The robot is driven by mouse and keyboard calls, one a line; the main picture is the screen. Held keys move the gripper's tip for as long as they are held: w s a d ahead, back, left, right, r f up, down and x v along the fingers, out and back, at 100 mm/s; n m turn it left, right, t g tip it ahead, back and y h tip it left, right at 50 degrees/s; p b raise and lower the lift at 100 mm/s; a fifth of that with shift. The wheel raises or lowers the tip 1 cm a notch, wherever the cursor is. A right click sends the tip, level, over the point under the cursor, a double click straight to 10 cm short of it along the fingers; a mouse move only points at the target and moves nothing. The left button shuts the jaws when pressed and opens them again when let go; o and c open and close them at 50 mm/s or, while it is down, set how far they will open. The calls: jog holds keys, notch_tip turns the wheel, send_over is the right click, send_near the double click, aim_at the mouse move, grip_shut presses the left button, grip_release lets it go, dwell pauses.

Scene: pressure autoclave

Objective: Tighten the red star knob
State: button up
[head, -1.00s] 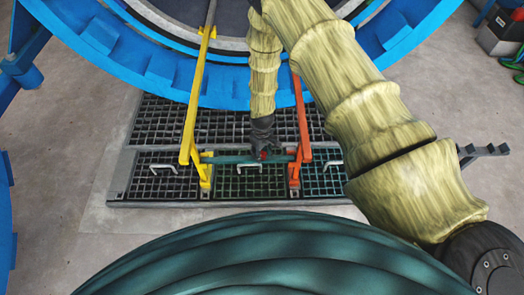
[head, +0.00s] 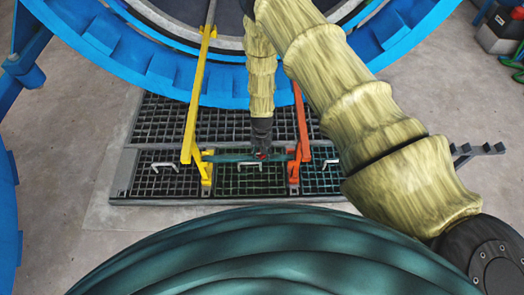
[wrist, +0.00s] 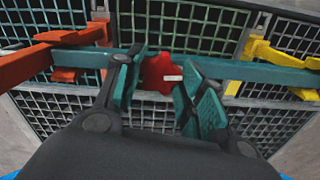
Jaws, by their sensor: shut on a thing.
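The red star knob (wrist: 160,72) sits on the teal crossbar (wrist: 230,70) in the wrist view, between my gripper's fingers. It carries a small white mark. My gripper (wrist: 155,90) is shut on the knob, with one finger on each side. In the head view my gripper (head: 262,145) reaches down to the crossbar (head: 230,157), and only a little of the knob (head: 261,155) shows beneath it. The fingers hide part of the knob's sides.
A yellow bar (head: 193,110) stands left of the knob and an orange bar (head: 300,125) close on its right. Black floor grating (head: 150,180) with white handles lies below. The blue ring (head: 130,60) of the autoclave arches behind.

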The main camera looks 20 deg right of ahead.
jog(key=shift+m, duration=0.5)
jog(key=o, duration=1)
jog(key=shift+r, duration=0.1)
notch_tip(320, 180, up, 12)
dwell(0.4)
dwell(0.4)
